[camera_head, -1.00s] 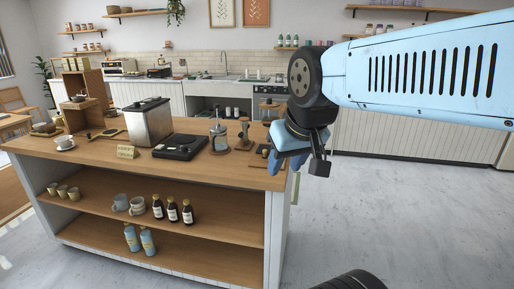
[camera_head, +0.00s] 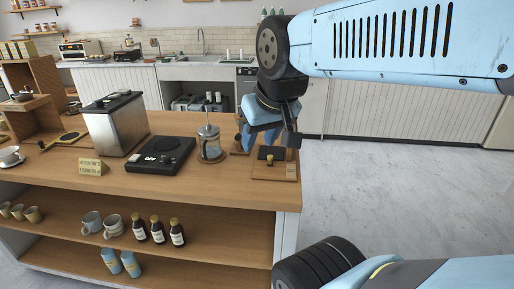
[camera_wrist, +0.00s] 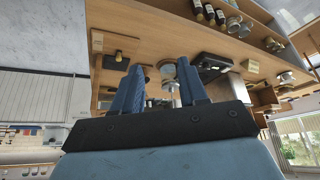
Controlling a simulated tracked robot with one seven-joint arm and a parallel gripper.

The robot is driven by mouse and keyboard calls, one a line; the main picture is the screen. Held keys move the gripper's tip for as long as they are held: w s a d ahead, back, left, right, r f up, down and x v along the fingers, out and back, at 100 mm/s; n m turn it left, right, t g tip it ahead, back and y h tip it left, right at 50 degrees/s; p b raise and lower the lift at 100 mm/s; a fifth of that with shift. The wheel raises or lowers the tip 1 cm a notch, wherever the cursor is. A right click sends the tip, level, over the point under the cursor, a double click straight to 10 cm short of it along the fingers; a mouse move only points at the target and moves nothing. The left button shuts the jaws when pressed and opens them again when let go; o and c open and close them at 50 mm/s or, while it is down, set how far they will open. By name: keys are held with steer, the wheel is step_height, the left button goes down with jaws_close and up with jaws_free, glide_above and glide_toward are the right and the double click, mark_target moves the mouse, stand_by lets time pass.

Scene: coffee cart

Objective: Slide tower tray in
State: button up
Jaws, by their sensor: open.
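A wooden tower (camera_head: 48,76) stands at the far left of the cart top in the head view, partly cut by the picture edge. A tray (camera_head: 30,104) sticks out from its front with a small cup on it. My gripper (camera_head: 262,138) hangs above the right end of the cart, far to the right of the tower. It is open and empty. In the wrist view its two blue fingers (camera_wrist: 163,80) stand apart, with the French press (camera_wrist: 170,74) seen beyond the gap. Brown woodwork in the wrist view may be the tower, but I cannot tell.
The cart top (camera_head: 215,185) holds a steel box (camera_head: 118,125), a black scale (camera_head: 160,155), a French press (camera_head: 209,145) and a small wooden board (camera_head: 275,172). A sign (camera_head: 92,167) and a cup on a saucer (camera_head: 10,158) stand near the front. Floor right of the cart is clear.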

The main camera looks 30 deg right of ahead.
steer(key=shift+w+a, duration=0.1)
steer(key=shift+o, duration=0.5)
steer(key=n+g+y, duration=0.1)
steer(key=n, duration=0.1)
glide_above(271, 156)
steer(key=s+d, duration=0.1)
steer(key=s, duration=0.4)
step_height(271, 156, down, 12)
steer(key=x, duration=1.2)
steer(key=shift+f, duration=0.25)
steer(key=shift+c, duration=0.2)
jaws_close()
